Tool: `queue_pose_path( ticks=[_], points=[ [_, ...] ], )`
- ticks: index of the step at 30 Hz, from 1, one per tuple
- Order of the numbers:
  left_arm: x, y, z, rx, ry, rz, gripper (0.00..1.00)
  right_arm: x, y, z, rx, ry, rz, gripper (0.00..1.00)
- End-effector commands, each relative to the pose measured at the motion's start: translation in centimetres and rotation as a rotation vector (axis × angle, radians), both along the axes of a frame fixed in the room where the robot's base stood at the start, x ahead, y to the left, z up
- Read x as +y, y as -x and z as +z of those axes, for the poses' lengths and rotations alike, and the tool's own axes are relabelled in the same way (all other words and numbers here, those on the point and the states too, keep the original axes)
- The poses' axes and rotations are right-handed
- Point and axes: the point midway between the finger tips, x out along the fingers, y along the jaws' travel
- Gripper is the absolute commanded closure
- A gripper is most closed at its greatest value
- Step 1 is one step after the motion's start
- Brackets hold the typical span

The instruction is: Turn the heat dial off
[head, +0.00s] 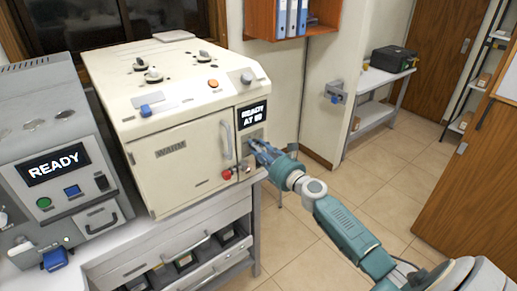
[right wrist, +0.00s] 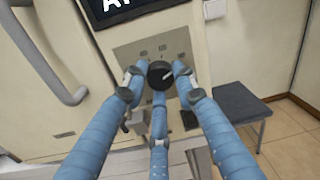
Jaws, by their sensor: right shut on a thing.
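The heat dial is a round black knob (right wrist: 160,74) with a pale pointer mark, on a grey metal panel (right wrist: 148,52). In the right wrist view the pointer leans up and to the right. My right gripper (right wrist: 160,82) has its blue fingers closed around the knob. In the head view my right gripper (head: 256,149) reaches the right edge of the machine's front, and it hides the dial there. My left gripper is not in view.
A grey machine (head: 55,150) with a READY screen stands at the left. A red knob (head: 227,175) and the door handle (head: 227,140) are close to my right gripper. A stool (right wrist: 230,104) stands beyond the cream machine. Tiled floor lies open to the right.

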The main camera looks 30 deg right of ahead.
Motion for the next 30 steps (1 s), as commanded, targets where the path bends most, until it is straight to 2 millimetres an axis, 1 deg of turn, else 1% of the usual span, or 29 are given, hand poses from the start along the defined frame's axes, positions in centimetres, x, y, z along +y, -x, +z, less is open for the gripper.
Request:
queue_pose_path(
  ticks=[5, 11, 17, 30],
  points=[
    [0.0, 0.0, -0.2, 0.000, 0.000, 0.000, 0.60, 0.0, 0.0, -0.2, -0.001, 0.026, 0.000, 0.99],
    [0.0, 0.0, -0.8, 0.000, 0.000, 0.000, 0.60, -0.1, 0.0, -0.3, -0.008, 0.119, -0.001, 0.99],
    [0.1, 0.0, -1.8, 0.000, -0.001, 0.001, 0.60, 0.0, 0.0, -0.4, -0.021, 0.279, -0.001, 0.99],
    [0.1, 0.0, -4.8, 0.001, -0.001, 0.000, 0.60, -0.1, 0.0, -0.6, -0.053, 0.698, -0.001, 0.99]
  ],
)
